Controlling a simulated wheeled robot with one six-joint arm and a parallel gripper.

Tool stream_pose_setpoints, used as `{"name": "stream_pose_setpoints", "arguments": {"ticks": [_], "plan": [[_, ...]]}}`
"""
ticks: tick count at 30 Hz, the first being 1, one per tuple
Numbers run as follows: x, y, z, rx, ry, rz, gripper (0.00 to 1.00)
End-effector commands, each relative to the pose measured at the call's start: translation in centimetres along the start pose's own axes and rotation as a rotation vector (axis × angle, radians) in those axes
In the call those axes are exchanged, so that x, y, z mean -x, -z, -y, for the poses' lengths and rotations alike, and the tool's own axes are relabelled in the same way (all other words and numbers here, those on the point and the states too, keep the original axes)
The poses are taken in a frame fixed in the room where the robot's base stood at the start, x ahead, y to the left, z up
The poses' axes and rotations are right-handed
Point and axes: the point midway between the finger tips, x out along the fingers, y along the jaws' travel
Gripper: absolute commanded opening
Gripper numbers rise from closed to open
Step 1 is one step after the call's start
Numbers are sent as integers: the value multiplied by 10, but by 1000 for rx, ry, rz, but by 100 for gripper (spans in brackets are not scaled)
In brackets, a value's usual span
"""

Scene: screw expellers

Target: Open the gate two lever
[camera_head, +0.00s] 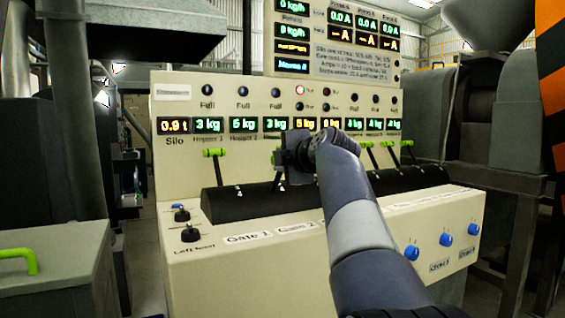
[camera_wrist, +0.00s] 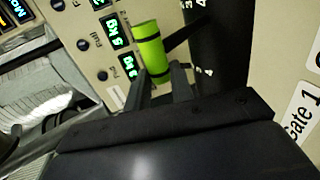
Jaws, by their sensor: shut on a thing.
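The gate two lever shows in the head view as a green-tipped dark lever (camera_head: 276,158), partly hidden behind my gripper (camera_head: 283,156). In the wrist view its green cylindrical handle (camera_wrist: 150,48) sits at the tips of my gripper's two dark fingers (camera_wrist: 160,76). The fingers are shut on the handle. The lever's dark stem (camera_wrist: 182,34) runs right to the black slotted housing. In the head view the stem leans up from the black housing (camera_head: 244,203). My wrist hides part of it.
The gate 1 lever (camera_head: 214,152) stands close on the left, with a green T-handle. More green-handled levers (camera_head: 407,143) stand to the right, beyond my arm. Black knobs (camera_head: 190,234) and blue knobs (camera_head: 445,240) stick out from the console front. Displays (camera_head: 208,125) line the panel behind.

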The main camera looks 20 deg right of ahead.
Motion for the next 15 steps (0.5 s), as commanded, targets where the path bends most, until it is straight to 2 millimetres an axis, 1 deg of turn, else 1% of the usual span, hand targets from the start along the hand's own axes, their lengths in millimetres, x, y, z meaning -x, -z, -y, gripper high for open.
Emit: {"name": "stream_pose_setpoints", "arguments": {"ticks": [1, 11, 12, 15], "plan": [[-8, -1, 21, -5, 48, -9, 0], [-8, -2, 21, -4, 48, -8, 0], [-7, -2, 21, -4, 48, -8, 26], [-7, -2, 21, -5, 48, -8, 34]]}}
